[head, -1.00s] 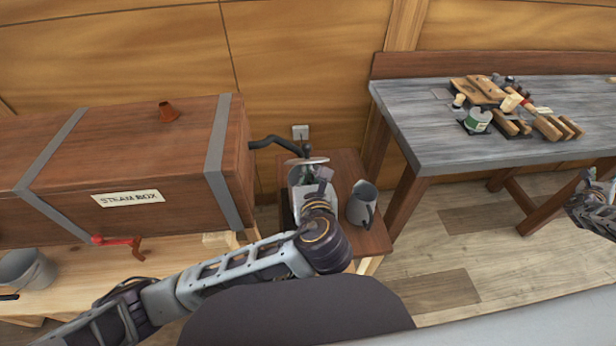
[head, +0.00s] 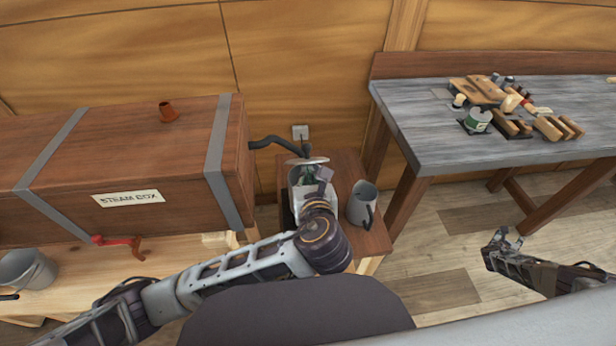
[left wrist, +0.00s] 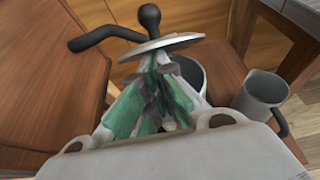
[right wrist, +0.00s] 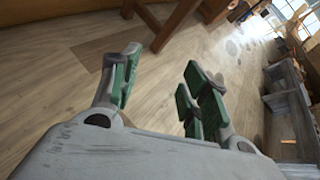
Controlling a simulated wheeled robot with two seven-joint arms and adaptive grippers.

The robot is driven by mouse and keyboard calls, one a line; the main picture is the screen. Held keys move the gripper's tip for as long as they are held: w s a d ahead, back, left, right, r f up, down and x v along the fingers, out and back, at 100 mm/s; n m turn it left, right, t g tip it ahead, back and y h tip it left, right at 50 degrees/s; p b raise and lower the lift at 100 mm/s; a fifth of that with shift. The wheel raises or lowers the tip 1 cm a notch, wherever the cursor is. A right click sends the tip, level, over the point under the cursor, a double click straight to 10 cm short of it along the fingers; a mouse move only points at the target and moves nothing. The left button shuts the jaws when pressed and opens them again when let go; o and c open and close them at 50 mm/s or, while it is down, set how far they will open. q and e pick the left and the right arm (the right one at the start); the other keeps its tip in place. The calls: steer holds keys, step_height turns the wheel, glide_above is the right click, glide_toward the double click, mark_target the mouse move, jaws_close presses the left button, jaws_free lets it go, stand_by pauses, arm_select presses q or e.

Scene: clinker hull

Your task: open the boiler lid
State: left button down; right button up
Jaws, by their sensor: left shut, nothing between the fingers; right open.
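The boiler (left wrist: 193,76) stands on the small wooden table beside the steam box, mostly hidden behind my left gripper. Its pale round lid (head: 306,161) shows at the back of that gripper. In the left wrist view the lid (left wrist: 160,47) is tilted, with a dark knob above it and part of the boiler's rim showing below. My left gripper (left wrist: 160,72) is shut and empty, its fingertips right under the lid's near edge; whether they touch it I cannot tell. My right gripper (head: 506,240) is open and empty over the floor; its spread fingers show in its wrist view (right wrist: 160,90).
A grey metal jug (head: 362,204) stands on the small table (head: 345,168), close right of my left gripper. The steam box (head: 120,160) is at left, with a black hose (head: 275,142) leading from it. A workbench (head: 420,130) with tools is at right.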

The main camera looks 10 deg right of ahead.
steer(key=s+a+f+m+g+y, duration=0.1)
steer(key=s+a+f+m+y, duration=0.35)
steer(key=a+f, duration=0.75)
steer(key=s+a+f+m+g+y, duration=0.2)
steer(key=s+a+f+m, duration=0.5)
steer(key=a+f, duration=0.5)
steer(key=s+a+f+m+y, duration=0.1)
steer(key=s+a+m, duration=0.3)
steer(key=a, duration=0.5)
steer(key=s+a+f+m+y, duration=0.2)
steer(key=s+a+f+m, duration=0.1)
steer(key=s+a, duration=0.4)
steer(key=s+a+f+m+g+y, duration=0.1)
steer(key=s+a+f+m, duration=0.2)
steer(key=a, duration=0.8)
steer(key=s+m, duration=0.2)
steer(key=s, duration=0.1)
steer(key=shift+s+a, duration=0.15)
steer(key=shift+s+r+y, duration=0.1)
steer(key=shift+r+y, duration=0.05)
steer(key=shift+y, duration=0.1)
